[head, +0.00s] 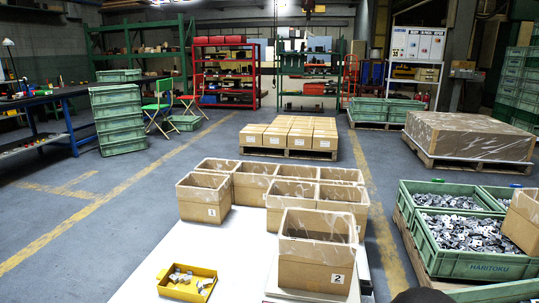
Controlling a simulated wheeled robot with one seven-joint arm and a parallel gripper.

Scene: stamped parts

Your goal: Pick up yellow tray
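The yellow tray (187,284) sits at the bottom left of the white table (145,266) in the head view. It is a shallow open box with several small grey metal parts inside. Its near edge is close to the bottom of the picture. My gripper is not in view. A dark rounded shape shows at the bottom edge, right of centre, and I cannot tell what it is.
Several open cardboard boxes stand behind and right of the tray, one labelled 1 (203,201) and a nearer one labelled 2 (316,262). Green crates (470,265) of metal parts stand at the right. The white surface around the tray is clear.

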